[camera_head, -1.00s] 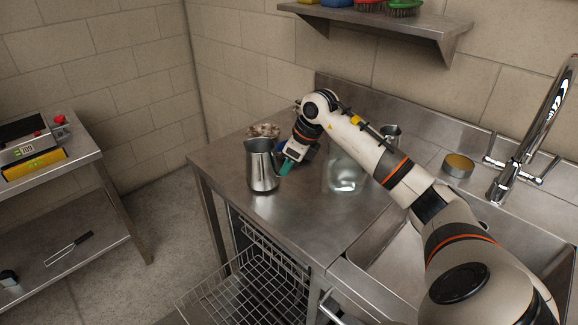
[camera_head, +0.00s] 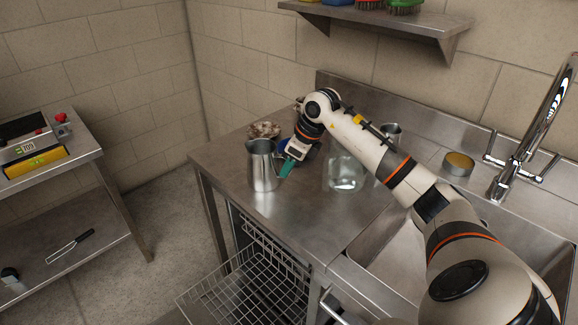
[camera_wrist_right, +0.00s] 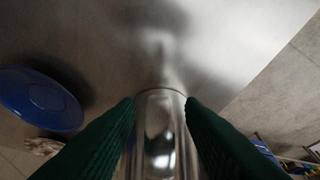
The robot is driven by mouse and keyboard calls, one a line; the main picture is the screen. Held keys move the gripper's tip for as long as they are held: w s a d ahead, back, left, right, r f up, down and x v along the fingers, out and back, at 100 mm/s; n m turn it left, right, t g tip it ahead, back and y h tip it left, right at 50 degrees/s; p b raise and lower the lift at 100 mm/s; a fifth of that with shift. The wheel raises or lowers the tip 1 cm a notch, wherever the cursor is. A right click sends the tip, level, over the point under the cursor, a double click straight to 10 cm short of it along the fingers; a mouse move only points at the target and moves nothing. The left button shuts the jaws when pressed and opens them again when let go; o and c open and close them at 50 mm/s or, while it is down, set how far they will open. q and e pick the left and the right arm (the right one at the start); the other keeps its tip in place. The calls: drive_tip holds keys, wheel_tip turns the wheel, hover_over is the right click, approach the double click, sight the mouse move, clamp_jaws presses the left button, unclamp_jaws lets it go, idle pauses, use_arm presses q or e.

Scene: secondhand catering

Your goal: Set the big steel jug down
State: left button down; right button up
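The big steel jug (camera_head: 263,166) stands upright at the left part of the steel counter, its base at or very near the surface. I cannot tell whether it bears fully on the counter. My right gripper (camera_head: 286,168) reaches it from the right, with its green fingers at the jug's side. In the right wrist view, the fingers (camera_wrist_right: 162,104) close on both sides of the shiny steel jug (camera_wrist_right: 160,135), with no clear gap. My left gripper is not in view.
A blue dish (camera_wrist_right: 40,98) lies close by on the counter (camera_head: 300,210). A brown-and-white item (camera_head: 264,130) sits behind the jug. A glass jar (camera_head: 346,173) stands right of the gripper. The sink and tap (camera_head: 530,150) are further right. A wire rack (camera_head: 250,285) juts out below.

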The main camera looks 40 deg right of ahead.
drive_tip(key=v, duration=1.1)
drive_tip(key=shift+b, duration=0.45)
drive_tip(key=shift+r, duration=0.1)
